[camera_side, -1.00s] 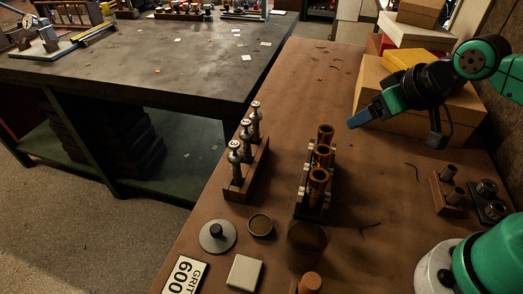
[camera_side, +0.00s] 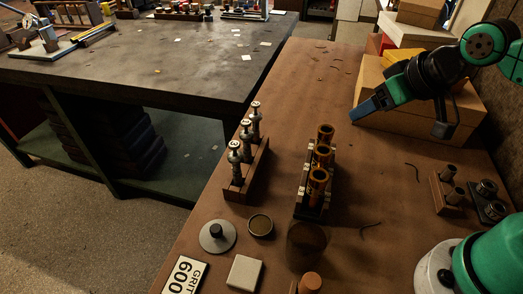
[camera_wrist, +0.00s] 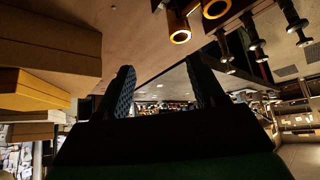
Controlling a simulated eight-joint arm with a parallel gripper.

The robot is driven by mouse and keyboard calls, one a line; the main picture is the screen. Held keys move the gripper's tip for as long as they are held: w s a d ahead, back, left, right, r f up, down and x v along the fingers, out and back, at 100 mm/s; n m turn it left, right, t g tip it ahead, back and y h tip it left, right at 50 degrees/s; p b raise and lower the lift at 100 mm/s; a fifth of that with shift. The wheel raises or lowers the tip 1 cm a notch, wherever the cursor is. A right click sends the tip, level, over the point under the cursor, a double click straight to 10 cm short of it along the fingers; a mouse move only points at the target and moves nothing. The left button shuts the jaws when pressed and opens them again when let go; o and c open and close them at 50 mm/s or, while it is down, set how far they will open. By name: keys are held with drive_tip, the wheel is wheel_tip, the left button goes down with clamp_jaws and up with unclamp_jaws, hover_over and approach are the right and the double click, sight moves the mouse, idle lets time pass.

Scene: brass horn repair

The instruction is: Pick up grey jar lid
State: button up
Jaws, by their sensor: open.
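The grey jar lid (camera_side: 206,243), a round flat disc with a black knob, lies on the brown bench top at the near left in the side view. It does not show in the wrist view. My gripper (camera_side: 358,115) is at the back right of the bench, by the cardboard boxes and far from the lid. In the wrist view its two dark textured fingers (camera_wrist: 161,88) stand apart with nothing between them.
A small round tin (camera_side: 260,225) and a pale block (camera_side: 244,272) sit beside the lid, with a dark translucent jar (camera_side: 307,245) further right. A rack of copper-coloured cylinders (camera_side: 318,185) and a rack of silver valves (camera_side: 236,165) stand between. Boxes (camera_side: 460,115) are at the back right.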

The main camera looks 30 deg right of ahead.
wheel_tip(320, 180, up, 3)
drive_tip(key=m+g, duration=0.4)
drive_tip(key=g, duration=0.3)
hover_over(216, 228)
drive_tip(key=shift+m, duration=0.3)
wheel_tip(216, 228, down, 18)
drive_tip(key=shift+r, duration=0.1)
drive_tip(key=shift+c, duration=0.2)
clamp_jaws()
